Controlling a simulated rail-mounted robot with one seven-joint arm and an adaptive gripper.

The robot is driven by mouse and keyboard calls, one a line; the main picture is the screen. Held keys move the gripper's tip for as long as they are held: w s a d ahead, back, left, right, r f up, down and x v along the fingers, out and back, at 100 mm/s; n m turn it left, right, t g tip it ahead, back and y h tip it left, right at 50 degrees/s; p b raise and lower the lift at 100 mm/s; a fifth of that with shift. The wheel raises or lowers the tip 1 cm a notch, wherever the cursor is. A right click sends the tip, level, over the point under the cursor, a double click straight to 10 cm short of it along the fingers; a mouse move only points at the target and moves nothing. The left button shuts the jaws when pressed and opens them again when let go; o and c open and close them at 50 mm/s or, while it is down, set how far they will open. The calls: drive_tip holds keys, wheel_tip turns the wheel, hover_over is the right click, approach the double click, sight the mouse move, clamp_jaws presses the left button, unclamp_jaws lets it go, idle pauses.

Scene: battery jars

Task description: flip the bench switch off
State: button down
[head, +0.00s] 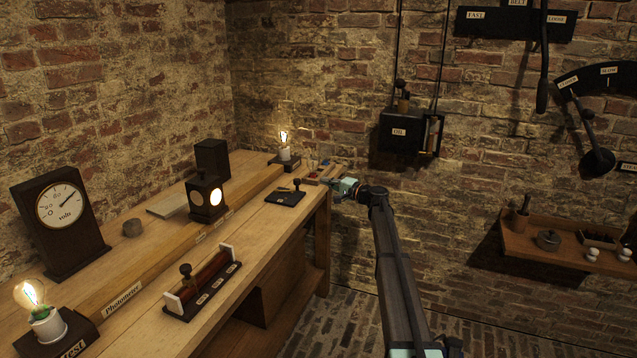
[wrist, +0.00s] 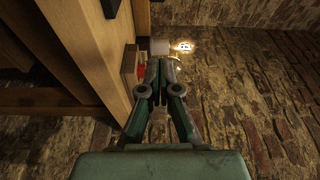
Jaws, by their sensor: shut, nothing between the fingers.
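The bench switch appears to be the small dark base with an upright knob (head: 285,197) near the far end of the bench (head: 262,222). Its lever position is too small to tell. My gripper (head: 338,190) is at the bench's far right corner, to the right of the switch and apart from it. In the wrist view my gripper (wrist: 160,62) has its fingers together and empty, beside the bench edge. I cannot make out the switch in the wrist view.
A small wooden tray (head: 313,180) with a red item lies close to my gripper. A lit lamp (head: 284,147) stands behind the switch. The floor right of the bench is clear.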

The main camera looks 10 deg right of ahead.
drive_tip(key=x, duration=1)
drive_tip(key=shift+w, duration=0.1)
drive_tip(key=s, duration=0.1)
drive_tip(key=s+a, duration=0.1)
drive_tip(key=s, duration=0.1)
drive_tip(key=shift+s+p, duration=0.2)
drive_tip(key=shift+p, duration=0.1)
drive_tip(key=shift+s+a+f, duration=0.15)
drive_tip(key=shift+s+a, duration=0.1)
drive_tip(key=shift+s, duration=0.15)
drive_tip(key=shift+s+d, duration=0.1)
